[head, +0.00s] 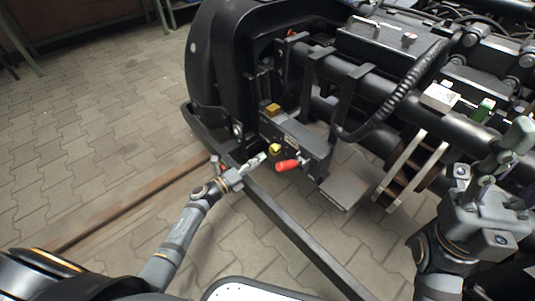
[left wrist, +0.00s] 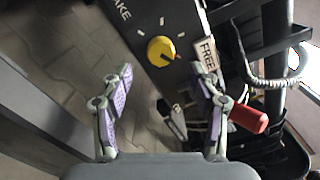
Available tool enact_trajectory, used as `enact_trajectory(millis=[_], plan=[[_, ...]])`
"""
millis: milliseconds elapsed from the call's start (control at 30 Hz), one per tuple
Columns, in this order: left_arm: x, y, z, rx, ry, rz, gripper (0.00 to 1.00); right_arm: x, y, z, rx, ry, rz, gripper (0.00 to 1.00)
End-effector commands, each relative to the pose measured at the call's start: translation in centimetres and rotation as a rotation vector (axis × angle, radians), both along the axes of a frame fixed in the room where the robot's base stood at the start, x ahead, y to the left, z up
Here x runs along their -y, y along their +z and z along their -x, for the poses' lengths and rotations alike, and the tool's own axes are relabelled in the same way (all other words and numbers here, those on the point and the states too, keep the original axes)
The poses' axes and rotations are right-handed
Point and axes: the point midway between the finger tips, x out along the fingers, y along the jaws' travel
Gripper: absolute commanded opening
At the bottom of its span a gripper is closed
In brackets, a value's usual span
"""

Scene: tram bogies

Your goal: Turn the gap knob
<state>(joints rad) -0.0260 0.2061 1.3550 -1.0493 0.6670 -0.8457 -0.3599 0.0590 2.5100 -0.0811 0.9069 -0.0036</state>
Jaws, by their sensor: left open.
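The yellow gap knob (left wrist: 160,49) is round and sits on a dark panel with white tick marks. A dark mark on it runs toward its lower right side, roughly on the side of the "FREE" label (left wrist: 206,52). In the head view the knob (head: 275,148) is on the front of the dark box by the wheel. My left gripper (head: 258,159) is just left of it. In the left wrist view my left gripper (left wrist: 166,85) has its fingers spread, empty, with the knob beyond the tips and between them, apart. My right gripper (head: 508,150) is at the right; its jaw state is unclear.
A red-handled lever (head: 287,165) sticks out just right of the knob; it shows close by the right finger in the left wrist view (left wrist: 248,118). A yellow block (head: 272,109) sits above. A dark rail (head: 290,232) runs below. Paved floor at left is open.

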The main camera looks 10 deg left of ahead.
Motion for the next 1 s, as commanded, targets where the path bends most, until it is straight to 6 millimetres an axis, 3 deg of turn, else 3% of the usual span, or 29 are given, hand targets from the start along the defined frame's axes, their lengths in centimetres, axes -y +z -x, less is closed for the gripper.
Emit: enact_trajectory(millis=[100,300,833,933,1000], plan=[[-1.4,-0.1,2.2,-0.001,-0.001,-0.003,0.61,0.0,0.0,0.0,-0.001,0.000,0.000,0.40],[-2.6,0.0,3.9,0.000,0.000,0.000,0.61,0.0,0.0,0.0,-0.001,0.000,0.001,0.40],[-2.7,0.1,4.0,0.000,0.001,0.003,0.61,0.0,0.0,0.0,-0.003,0.001,0.001,0.40],[-2.4,2.4,4.1,-0.007,0.023,0.076,0.61,0.1,0.6,-1.1,-0.052,-0.001,-0.005,0.40],[-2.1,6.4,4.2,-0.025,0.065,0.223,0.61,0.3,1.1,-3.1,-0.153,-0.005,-0.013,0.40]])
